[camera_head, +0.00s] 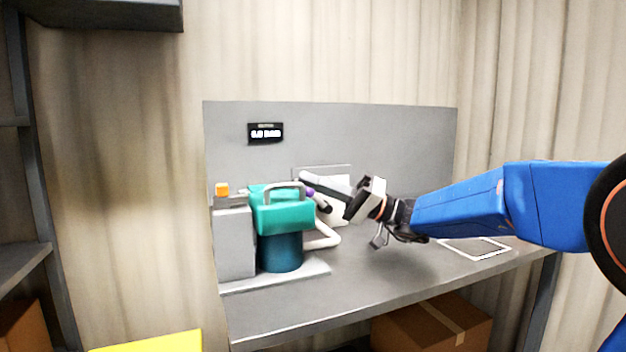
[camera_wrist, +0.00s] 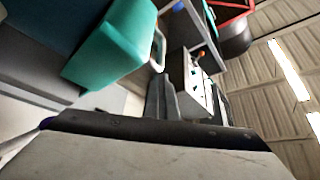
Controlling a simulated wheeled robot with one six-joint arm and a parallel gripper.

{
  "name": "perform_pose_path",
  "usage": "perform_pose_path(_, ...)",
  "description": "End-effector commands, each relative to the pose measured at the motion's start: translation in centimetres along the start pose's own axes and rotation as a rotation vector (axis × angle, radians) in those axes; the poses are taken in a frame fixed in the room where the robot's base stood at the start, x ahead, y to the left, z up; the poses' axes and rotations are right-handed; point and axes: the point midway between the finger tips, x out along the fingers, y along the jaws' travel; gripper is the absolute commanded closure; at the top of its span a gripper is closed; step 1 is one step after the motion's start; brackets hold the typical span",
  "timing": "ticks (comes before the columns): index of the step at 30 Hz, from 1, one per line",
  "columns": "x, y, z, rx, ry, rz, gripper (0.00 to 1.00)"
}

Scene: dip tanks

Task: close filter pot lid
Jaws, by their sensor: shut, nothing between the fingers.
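The filter pot (camera_head: 281,252) is a dark teal cylinder on the left of the bench. Its lid (camera_head: 281,212) is a brighter teal block with a grey handle (camera_head: 286,188) on top. The lid sits over the pot's top; I cannot tell whether it is fully seated. In the wrist view the lid (camera_wrist: 112,45) shows at upper left, with part of the handle (camera_wrist: 158,50). My gripper (camera_head: 318,192) is just right of the lid at about handle height, shut and empty. Its fingers also show in the wrist view (camera_wrist: 162,98). Contact with the lid cannot be made out.
A grey box (camera_head: 234,242) with an orange button (camera_head: 222,189) stands left of the pot. A pale pipe (camera_head: 325,237) curves at its right. A back panel (camera_head: 380,140) carries a small display (camera_head: 265,133). A white-framed tablet (camera_head: 475,248) lies at right; the bench front is clear.

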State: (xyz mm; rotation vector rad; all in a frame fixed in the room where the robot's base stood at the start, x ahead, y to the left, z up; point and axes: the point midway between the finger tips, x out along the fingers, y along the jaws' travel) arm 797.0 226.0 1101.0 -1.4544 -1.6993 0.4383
Motion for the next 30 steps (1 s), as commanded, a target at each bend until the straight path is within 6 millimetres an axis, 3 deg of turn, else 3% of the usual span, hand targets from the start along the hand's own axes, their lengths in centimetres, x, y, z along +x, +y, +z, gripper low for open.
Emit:
perform_pose_path(13, -0.1, 0.3, 0.6, 0.013, -0.011, 0.004, 1.0)
perform_pose_path(22, 0.6, -2.8, -2.5, 0.001, -0.004, -0.001, 1.0)
perform_pose_path(30, -4.3, -0.2, -3.9, 0.004, 0.002, 0.001, 1.0)
